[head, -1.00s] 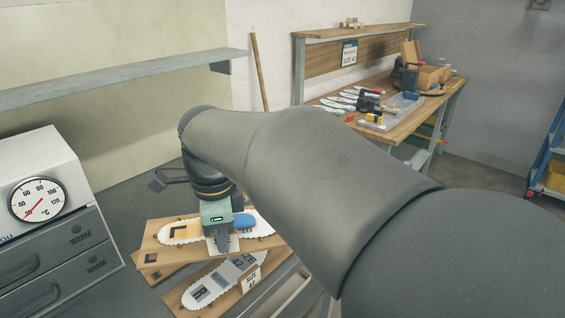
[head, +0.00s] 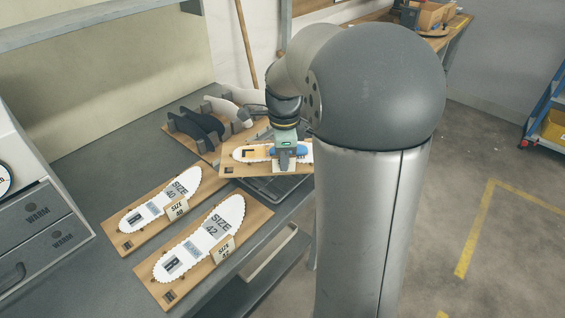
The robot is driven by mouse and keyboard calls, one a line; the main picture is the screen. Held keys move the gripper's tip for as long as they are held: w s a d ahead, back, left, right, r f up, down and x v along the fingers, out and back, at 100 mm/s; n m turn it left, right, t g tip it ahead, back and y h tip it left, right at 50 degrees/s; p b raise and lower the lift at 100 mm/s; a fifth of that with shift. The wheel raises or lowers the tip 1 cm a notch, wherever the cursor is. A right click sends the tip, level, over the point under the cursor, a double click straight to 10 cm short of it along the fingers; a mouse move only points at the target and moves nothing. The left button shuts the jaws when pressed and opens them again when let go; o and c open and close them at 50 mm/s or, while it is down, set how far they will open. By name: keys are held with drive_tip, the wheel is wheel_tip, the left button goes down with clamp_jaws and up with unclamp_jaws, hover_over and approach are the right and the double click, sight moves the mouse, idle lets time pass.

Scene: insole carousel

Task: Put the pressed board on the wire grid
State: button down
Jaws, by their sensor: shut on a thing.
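My gripper (head: 286,166) is shut on a wooden board (head: 236,170) with a white insole marked L and a blue piece on it. The gripper comes down on the board from above and covers its middle; my own arm hides what lies to its right. The board looks roughly level. The dark wire grid (head: 276,190) lies under and in front of the board, mostly covered by it. I cannot tell whether the board touches the grid.
Two boards with white R insoles lie at the front left, size 40 (head: 129,239) and size 42 (head: 148,275). A wooden rack (head: 190,142) with upright dark and pale shapes stands behind the held board. Grey drawers marked WARM (head: 40,240) are at the left.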

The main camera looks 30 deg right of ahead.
drive_tip(key=shift+w+d+f, duration=0.15)
drive_tip(key=shift+f, duration=0.1)
drive_tip(key=shift+w+d+f, duration=0.15)
drive_tip(key=shift+f, duration=0.8)
drive_tip(key=shift+w+d+f, duration=0.1)
drive_tip(key=shift+f, duration=0.85)
drive_tip(key=shift+f, duration=0.15)
drive_tip(key=c, duration=1.5)
unclamp_jaws()
drive_tip(key=shift+o, duration=0.2)
